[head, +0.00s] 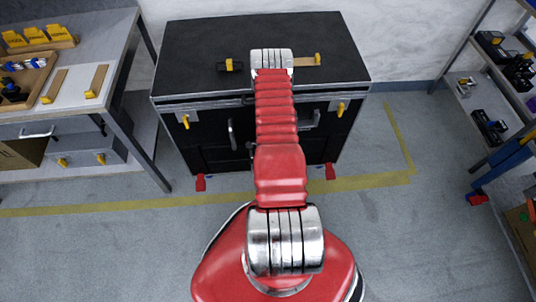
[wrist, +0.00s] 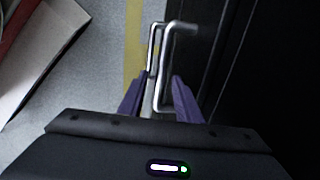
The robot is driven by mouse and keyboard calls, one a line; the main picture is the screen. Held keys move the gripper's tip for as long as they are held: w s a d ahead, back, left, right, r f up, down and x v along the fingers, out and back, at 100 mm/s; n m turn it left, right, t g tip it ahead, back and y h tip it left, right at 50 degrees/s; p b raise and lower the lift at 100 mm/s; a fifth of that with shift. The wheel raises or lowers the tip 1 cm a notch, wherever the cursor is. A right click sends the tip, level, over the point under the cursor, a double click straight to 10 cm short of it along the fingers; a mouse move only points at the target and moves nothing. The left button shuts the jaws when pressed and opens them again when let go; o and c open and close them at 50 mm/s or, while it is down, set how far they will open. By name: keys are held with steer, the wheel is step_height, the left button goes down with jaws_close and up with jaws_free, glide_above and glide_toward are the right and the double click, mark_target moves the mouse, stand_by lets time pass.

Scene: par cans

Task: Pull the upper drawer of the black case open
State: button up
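The black case (head: 188,155) stands against the back wall, its front toward me. My arm covers the middle of that front, so the drawer edges there are hidden. A metal handle (head: 231,135) shows on the left of the front. In the wrist view, a bright metal bar handle (wrist: 157,92) stands out from the dark case face (wrist: 240,60). My gripper (wrist: 161,78) is open, its purple fingers on either side of the lower part of this handle. I cannot tell whether either finger touches it. My gripper is hidden in the head view.
A workbench (head: 90,35) with trays and yellow-and-wood items stands at left. Shelving (head: 480,100) with small black parts is at right. Red feet or casters (head: 200,183) stick out under the case. Yellow floor tape (head: 110,204) runs before it; the floor there is clear.

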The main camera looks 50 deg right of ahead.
steer(key=shift+c, duration=0.4)
jaws_close()
steer(key=shift+d, duration=0.15)
steer(key=shift+s, duration=0.1)
